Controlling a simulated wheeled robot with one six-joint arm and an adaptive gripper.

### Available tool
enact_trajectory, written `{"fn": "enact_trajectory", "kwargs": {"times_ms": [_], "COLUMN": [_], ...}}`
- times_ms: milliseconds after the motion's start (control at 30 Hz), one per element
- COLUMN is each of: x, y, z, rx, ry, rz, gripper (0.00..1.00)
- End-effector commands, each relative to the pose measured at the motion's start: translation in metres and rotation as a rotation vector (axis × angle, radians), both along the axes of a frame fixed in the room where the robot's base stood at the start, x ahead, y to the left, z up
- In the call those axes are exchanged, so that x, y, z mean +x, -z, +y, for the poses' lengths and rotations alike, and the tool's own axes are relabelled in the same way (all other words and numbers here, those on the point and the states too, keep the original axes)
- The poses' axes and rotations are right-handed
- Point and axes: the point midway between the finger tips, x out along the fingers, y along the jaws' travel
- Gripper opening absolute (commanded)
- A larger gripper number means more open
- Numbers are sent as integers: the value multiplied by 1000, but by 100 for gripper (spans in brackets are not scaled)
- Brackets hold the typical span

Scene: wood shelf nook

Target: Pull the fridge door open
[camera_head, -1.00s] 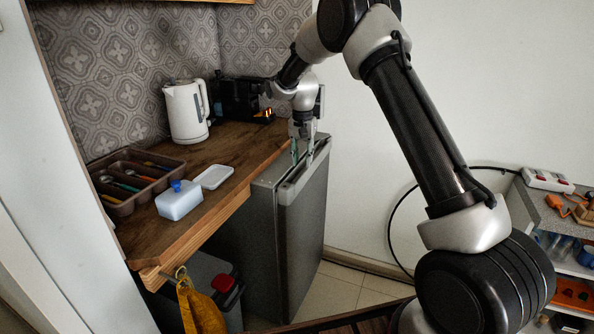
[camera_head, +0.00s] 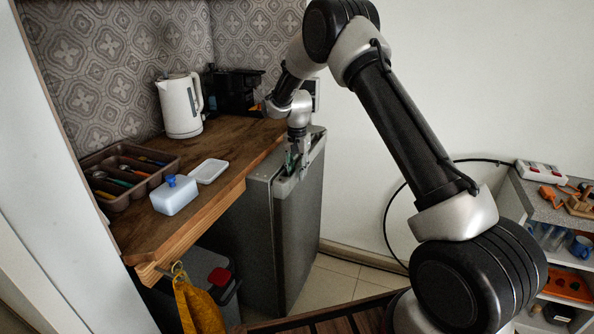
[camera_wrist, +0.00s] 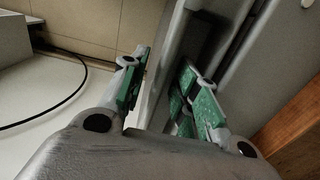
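The grey fridge (camera_head: 300,225) stands under the right end of the wooden counter, its door (camera_head: 303,220) facing right. The door looks shut or nearly so; I cannot tell if there is a small gap. A recessed grip runs along the door's top edge. My gripper (camera_head: 298,161) points down at this top edge, fingers apart. In the wrist view my gripper (camera_wrist: 168,95) shows green pads on both fingers, with the grey door edge (camera_wrist: 166,65) between them. The right finger is on the recess side, the left on the outer side. Contact is not clear.
A bin (camera_head: 205,268) stands below. Tiled floor (camera_head: 330,280) right of the fridge is clear; a shelf unit (camera_head: 545,215) stands far right.

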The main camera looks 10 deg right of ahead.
Motion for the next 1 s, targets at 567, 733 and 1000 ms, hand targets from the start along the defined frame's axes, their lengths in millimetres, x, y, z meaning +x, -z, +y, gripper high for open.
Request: {"fn": "enact_trajectory", "kwargs": {"times_ms": [567,733,1000], "x": [0,-3,-17], "y": [-1,-1,-1], "z": [0,-6,-31], "rx": [0,0,-1], "ry": [-1,-16,-91], "rz": [0,1,2], "gripper": [0,0,0]}}
